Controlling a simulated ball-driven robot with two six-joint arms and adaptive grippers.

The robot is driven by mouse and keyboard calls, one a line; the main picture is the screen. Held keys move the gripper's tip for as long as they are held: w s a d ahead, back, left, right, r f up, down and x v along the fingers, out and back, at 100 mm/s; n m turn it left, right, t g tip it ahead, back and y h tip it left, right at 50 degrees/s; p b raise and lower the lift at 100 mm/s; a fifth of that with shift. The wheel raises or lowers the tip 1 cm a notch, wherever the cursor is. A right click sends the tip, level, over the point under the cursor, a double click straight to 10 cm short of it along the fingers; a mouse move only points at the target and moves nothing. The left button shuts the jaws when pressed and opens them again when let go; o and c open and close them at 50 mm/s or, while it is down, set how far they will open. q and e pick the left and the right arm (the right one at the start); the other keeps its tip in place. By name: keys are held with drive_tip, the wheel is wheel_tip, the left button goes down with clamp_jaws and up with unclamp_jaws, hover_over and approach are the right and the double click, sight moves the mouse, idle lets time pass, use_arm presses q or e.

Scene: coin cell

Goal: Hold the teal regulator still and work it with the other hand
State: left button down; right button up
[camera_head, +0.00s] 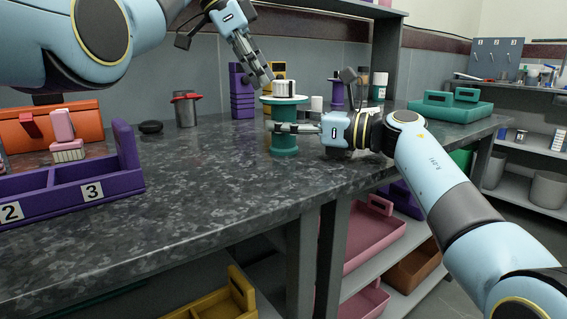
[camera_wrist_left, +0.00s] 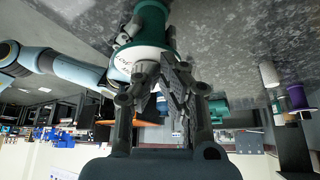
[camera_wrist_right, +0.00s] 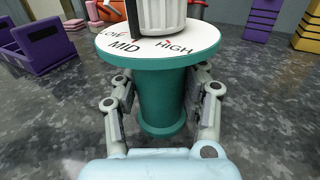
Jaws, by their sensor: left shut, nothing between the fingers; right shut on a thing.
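The teal regulator (camera_head: 284,142) stands upright on the dark speckled bench. Its white dial top reads LOW, MID and HIGH in the right wrist view (camera_wrist_right: 170,52). A ribbed white knob (camera_wrist_right: 163,15) stands on the dial; a dark upright strip shows at its left side. My right gripper (camera_head: 294,128) is shut on the teal body below the dial, one finger on each side. My left gripper (camera_head: 264,79) is shut and empty, angled down beside the knob. In the left wrist view its fingers partly hide the dial and knob; whether they touch the knob I cannot tell.
A purple divided tray (camera_head: 95,187) stands at the left front, with an orange box (camera_head: 60,124) behind it. A grey canister (camera_head: 186,110) and purple block (camera_head: 241,92) stand behind. A teal tray (camera_head: 450,108) sits at right.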

use_arm(q)
drive_tip(key=shift+s+d, duration=0.3)
drive_tip(key=shift+d, duration=0.35)
idle(0.7)
idle(0.3)
drive_tip(key=shift+w+a, duration=0.1)
drive_tip(key=shift+a, duration=0.25)
wheel_tip(320, 180, up, 6)
drive_tip(key=shift+a, duration=0.15)
drive_tip(key=shift+r, duration=0.1)
drive_tip(key=shift+d+f, duration=0.2)
drive_tip(key=shift+f, duration=2.75)
